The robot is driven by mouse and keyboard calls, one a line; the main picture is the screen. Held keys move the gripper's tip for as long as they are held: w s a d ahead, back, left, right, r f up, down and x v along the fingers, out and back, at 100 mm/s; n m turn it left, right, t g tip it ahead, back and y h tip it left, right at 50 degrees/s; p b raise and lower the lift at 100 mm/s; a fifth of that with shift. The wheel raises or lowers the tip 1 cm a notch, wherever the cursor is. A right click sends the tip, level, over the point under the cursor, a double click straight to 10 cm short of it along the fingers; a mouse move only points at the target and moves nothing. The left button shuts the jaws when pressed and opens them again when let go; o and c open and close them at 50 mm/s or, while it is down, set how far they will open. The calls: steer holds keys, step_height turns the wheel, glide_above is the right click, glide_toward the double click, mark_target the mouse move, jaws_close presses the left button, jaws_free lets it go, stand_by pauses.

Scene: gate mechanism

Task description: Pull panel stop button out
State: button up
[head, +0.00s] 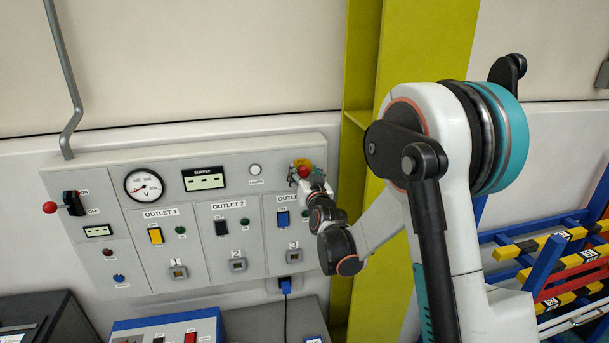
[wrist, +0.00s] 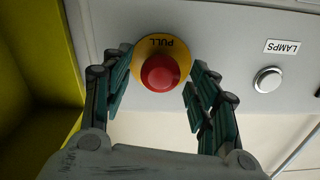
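The panel stop button is a red mushroom knob (wrist: 160,73) on a yellow disc marked PULL (wrist: 146,47). In the wrist view it sits between the tips of my gripper (wrist: 158,85). The two fingers are spread, one on each side, with a visible gap to the red knob. In the head view the red button (head: 304,172) is at the top right of the grey control panel (head: 222,167). My gripper (head: 303,176) is in front of it there, and its fingers are small and partly hidden by the wrist.
A white lamps button (wrist: 268,80) is right of the stop button in the wrist view. A yellow-green column (head: 362,80) stands just right of the panel. A red-knobbed lever (head: 66,204) sticks out at the panel's left. A blue plug (head: 285,284) is below.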

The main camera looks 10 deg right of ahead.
jaws_close()
steer(key=shift+s+f+b, duration=0.15)
steer(key=shift+s+b, duration=0.15)
steer(key=shift+b, duration=0.2)
steer(key=shift+s+b, duration=0.45)
steer(key=shift+s, duration=0.05)
steer(key=shift+o, duration=0.5)
jaws_free()
steer(key=shift+s, duration=0.1)
steer(key=s, duration=1.2)
